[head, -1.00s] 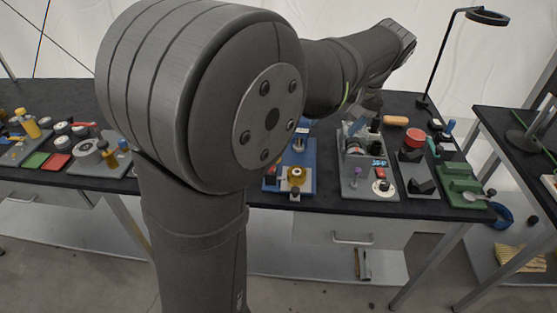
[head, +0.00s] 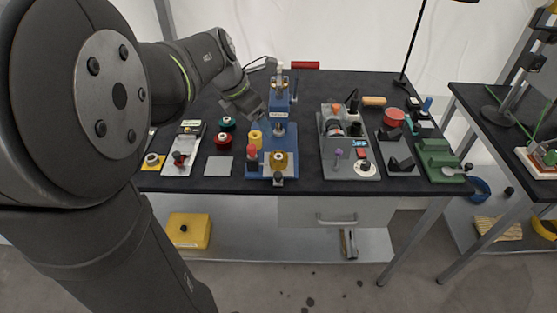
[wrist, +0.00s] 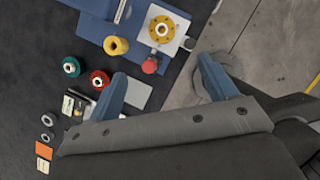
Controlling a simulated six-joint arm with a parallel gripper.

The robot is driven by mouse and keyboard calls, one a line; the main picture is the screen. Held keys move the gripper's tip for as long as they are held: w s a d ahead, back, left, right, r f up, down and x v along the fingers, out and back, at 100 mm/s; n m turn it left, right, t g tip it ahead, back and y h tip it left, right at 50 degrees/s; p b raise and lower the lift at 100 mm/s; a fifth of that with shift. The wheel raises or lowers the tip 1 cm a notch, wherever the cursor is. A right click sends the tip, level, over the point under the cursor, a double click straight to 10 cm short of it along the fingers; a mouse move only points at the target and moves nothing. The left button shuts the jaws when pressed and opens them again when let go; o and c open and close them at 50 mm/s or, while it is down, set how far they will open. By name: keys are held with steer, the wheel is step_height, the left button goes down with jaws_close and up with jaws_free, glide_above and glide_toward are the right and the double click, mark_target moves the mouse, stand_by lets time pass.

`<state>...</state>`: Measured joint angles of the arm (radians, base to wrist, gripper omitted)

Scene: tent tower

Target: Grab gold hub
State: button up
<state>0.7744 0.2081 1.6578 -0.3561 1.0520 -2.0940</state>
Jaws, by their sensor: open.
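The gold hub (head: 279,160) sits on the front of the blue press (head: 281,108) in the head view. In the wrist view the gold hub (wrist: 161,29) is a round flanged piece with a centre hole, on a pale square plate near the top. My gripper (wrist: 162,66) is open and empty; its two blue fingers point towards the hub, which lies beyond the fingertips and apart from them. In the head view my gripper (head: 244,100) hangs above and left of the press, partly hidden by its own arm.
A red-topped piece (wrist: 150,65) and a yellow spool (wrist: 116,45) stand beside the hub. Green (head: 228,124) and red (head: 223,140) spools are further left. A grey fixture (head: 345,140) stands right of the press. The table's front edge lies close to the hub.

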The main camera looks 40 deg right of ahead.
mark_target(279, 156)
steer(key=x, duration=1.7)
steer(key=shift+s+a, duration=0.1)
steer(key=shift+s, duration=0.15)
steer(key=shift+c, duration=0.5)
steer(key=c, duration=1.1)
